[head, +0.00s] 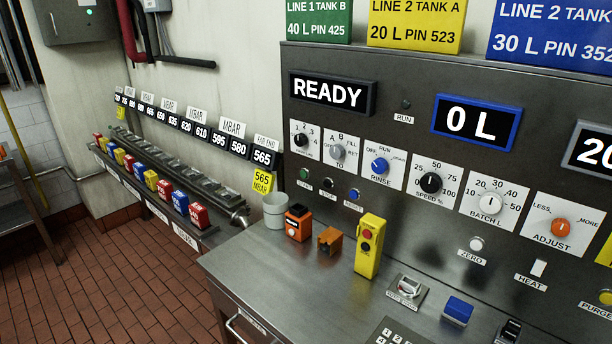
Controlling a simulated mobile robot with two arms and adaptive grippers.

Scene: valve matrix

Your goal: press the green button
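A small round green button (304,173) sits low on the left side of the grey upright control panel (400,115). A dark button (328,183) and a blue button (354,194) follow to its right in the same row. The small label under the green button is too small to read surely. Nothing covers the green button. Neither of my grippers shows in the head view.
A READY display (332,92) and several knobs are above the buttons. On the steel counter (310,290) below stand a grey cup (275,212), an orange-black box (298,224) and a yellow control box (369,247). Open tiled floor (130,275) lies left.

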